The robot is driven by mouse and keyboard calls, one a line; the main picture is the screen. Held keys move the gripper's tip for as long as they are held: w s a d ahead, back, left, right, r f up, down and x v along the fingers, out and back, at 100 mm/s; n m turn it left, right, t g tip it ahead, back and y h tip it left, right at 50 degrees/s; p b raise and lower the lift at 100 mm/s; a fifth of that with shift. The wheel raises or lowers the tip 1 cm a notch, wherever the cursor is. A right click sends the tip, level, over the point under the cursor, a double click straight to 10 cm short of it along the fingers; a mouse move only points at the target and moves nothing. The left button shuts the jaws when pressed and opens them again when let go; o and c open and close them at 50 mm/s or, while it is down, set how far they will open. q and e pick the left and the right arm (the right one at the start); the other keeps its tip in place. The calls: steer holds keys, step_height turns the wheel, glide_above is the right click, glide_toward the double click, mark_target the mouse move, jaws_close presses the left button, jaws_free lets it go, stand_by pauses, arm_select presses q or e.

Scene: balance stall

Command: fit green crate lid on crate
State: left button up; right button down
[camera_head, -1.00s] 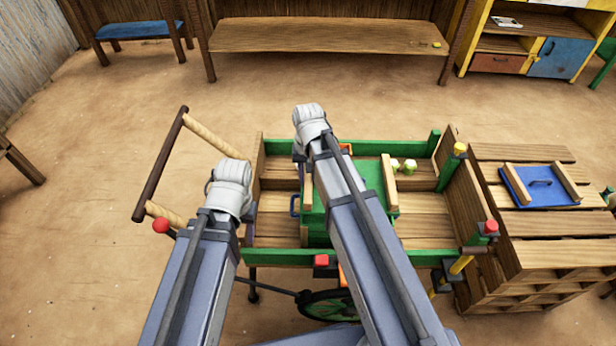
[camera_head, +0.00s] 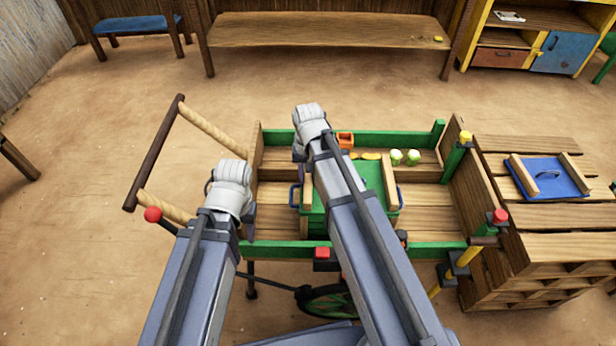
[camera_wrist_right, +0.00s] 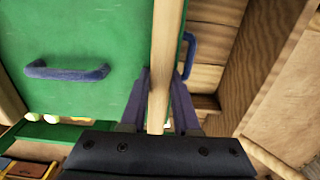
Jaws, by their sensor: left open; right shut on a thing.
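A green lid (camera_head: 372,178) with two wooden battens lies flat over the green crate (camera_head: 312,226) in the cart. My right forearm hides part of both. My right gripper (camera_head: 299,152) is shut on one batten (camera_wrist_right: 164,50); the right wrist view shows this grip (camera_wrist_right: 160,95) and the lid's dark blue handle (camera_wrist_right: 66,71). A blue crate handle (camera_wrist_right: 188,55) shows just beyond the batten, and another (camera_head: 294,195) at the crate's left. I cannot tell whether the lid is fully seated. My left gripper (camera_head: 248,218) is open, left of the crate, its fingers mostly hidden.
The cart's green side rail (camera_head: 285,249) runs in front. Light green cups (camera_head: 404,157), yellow things (camera_head: 370,155) and a small orange box (camera_head: 346,140) sit behind the lid. A blue lid (camera_head: 553,180) lies on the pallet stack (camera_head: 500,152) to the right.

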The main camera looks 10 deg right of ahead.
stand_by(0.4)
steer(key=c, duration=0.6)
jaws_free()
steer(key=shift+o, duration=0.2)
step_height(320, 180, up, 8)
steer(key=p, duration=0.8)
steer(key=s+a+r+n+p, duration=0.2)
steer(key=s+a+n, duration=0.1)
steer(key=s, duration=0.4)
steer(key=s+a+r+n+h+p, duration=0.1)
steer(key=s+a+r+n+p, duration=0.1)
steer(key=s+a, duration=0.3)
steer(key=shift+s+a+n, duration=0.35)
steer(key=shift+s+n, duration=0.55)
steer(key=shift+s, duration=0.1)
